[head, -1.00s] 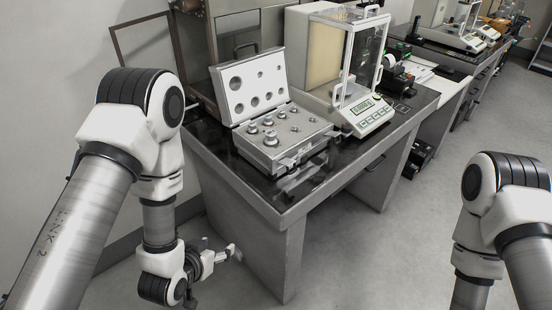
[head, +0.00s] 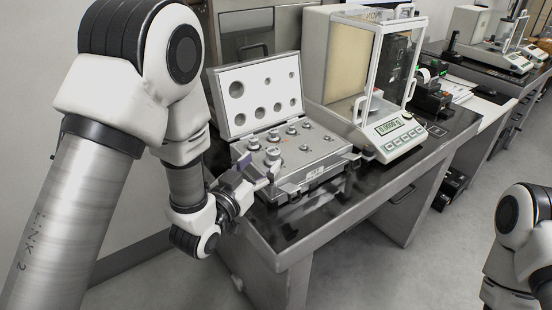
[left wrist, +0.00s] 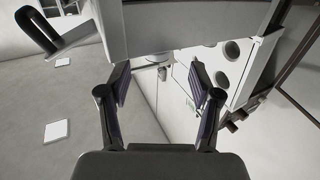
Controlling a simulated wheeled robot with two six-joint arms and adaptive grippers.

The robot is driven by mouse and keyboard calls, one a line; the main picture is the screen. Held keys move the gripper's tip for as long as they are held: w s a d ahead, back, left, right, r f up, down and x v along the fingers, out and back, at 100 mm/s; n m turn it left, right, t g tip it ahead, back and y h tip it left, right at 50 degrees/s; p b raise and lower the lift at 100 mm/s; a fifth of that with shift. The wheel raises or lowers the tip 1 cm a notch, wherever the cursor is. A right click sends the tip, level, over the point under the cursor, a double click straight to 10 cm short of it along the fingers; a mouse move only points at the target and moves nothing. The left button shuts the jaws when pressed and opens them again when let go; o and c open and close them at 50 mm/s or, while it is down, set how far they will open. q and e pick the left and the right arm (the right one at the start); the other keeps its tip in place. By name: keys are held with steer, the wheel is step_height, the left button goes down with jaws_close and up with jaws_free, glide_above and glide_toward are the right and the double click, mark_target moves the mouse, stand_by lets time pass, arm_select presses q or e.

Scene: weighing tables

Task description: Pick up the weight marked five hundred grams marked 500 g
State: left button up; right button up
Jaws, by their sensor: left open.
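An open silver weight case (head: 325,170) stands on the dark table top, its lid (head: 262,92) raised at the back and showing round recesses. Several knobbed metal weights of different sizes sit in it; a large one (head: 272,154) is at its near left. No 500 g marking can be read. My left gripper (head: 252,176) is at the left front corner of the case, close to the large weights. In the left wrist view its two fingers (left wrist: 160,88) are apart with nothing held between them. My right gripper is out of view.
A glass-sided balance (head: 395,135) with a lit display stands right of the case. The dark table (head: 330,215) has bare room along its front edge. More benches with balances stand farther right.

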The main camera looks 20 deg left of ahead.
mark_target(270, 156)
arm_select(q)
steer(key=x, duration=0.5)
steer(key=shift+w+d+p, duration=0.25)
steer(key=shift+w+p, duration=0.1)
jaws_close()
steer(key=shift+r, duration=0.1)
